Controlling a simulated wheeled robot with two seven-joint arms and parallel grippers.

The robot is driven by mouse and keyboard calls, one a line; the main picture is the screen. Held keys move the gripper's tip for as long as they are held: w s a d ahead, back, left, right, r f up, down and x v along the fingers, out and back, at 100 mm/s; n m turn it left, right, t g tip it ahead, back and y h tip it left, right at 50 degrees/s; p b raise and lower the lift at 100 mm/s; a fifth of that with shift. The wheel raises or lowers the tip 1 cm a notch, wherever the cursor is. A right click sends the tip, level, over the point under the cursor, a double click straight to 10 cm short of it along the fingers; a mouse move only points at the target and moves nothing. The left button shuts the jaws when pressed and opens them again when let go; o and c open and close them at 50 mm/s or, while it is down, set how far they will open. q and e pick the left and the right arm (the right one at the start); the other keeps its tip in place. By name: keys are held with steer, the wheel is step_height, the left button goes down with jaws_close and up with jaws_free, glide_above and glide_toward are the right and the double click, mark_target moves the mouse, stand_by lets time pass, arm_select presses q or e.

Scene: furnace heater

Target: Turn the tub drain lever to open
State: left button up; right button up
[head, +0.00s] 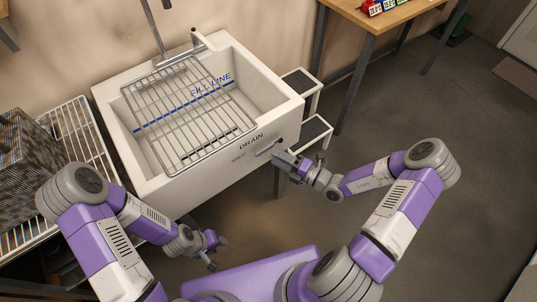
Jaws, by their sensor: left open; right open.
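A white tub (186,191) stands against the wall, with a wire rack (183,112) lying across its top. The drain lever (266,149) is a small metal handle on the front face, below the word DRAIN. My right gripper (279,160) is open at the right end of the lever, very close to it; I cannot tell whether it touches. My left gripper (218,253) is open and empty, low in front of the tub and away from the lever.
A wire shelf (88,135) with a dark grey block (27,150) stands left of the tub. A small step stool (315,130) stands right of it, near my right gripper. A wooden table (375,17) is at the back. The floor at right is clear.

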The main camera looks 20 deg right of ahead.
mark_target(264, 152)
steer(key=shift+b+x, duration=0.45)
steer(key=shift+x, duration=1.7)
jaws_close()
